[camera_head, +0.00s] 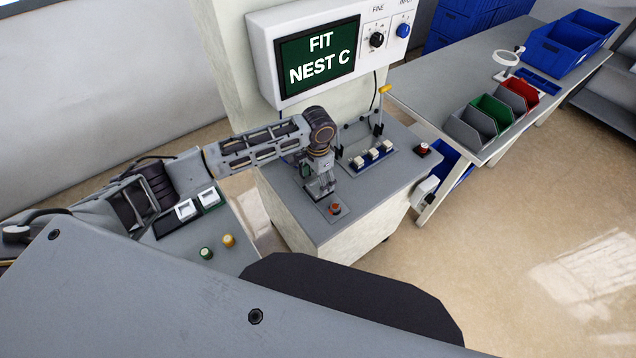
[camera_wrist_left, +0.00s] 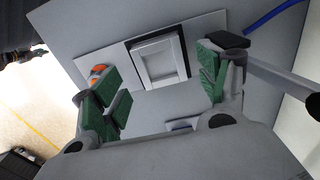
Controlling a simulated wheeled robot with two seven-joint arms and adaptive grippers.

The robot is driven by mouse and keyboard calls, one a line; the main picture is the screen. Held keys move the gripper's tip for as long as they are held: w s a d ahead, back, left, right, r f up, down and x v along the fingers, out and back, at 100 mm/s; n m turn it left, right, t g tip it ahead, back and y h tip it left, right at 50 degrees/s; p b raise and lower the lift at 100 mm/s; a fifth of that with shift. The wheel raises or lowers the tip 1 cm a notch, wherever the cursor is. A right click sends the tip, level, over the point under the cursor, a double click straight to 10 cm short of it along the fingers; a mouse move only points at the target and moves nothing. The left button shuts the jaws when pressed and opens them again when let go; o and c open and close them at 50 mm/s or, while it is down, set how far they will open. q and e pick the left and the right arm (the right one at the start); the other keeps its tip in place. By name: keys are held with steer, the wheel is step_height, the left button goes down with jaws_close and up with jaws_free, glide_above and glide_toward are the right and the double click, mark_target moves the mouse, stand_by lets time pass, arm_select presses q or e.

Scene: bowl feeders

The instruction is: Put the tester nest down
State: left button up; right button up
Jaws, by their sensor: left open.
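The tester nest (camera_wrist_left: 158,61) is a light grey square block with a recessed pocket. In the left wrist view it rests on a pale plate (camera_wrist_left: 205,28) on the tester top. My left gripper (camera_wrist_left: 155,80) is open, with one green-padded finger to each side of the nest and visible gaps between. In the head view my left gripper (camera_head: 320,188) points down low over the grey tester bench (camera_head: 391,199). There the gripper mostly hides the nest. My right gripper is not in view.
A screen (camera_head: 319,58) reads "FIT NEST C". A blue strip with several white blocks (camera_head: 372,155) lies behind the gripper. A red-orange button (camera_head: 335,208) sits close in front. A red button (camera_head: 422,148) is at the right. Coloured bins (camera_head: 492,112) stand on the far table.

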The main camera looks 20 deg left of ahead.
mark_target(318, 187)
arm_select(q)
step_height(318, 187, up, 9)
steer(key=shift+f, duration=0.15)
steer(key=shift+f, duration=0.1)
stand_by(0.9)
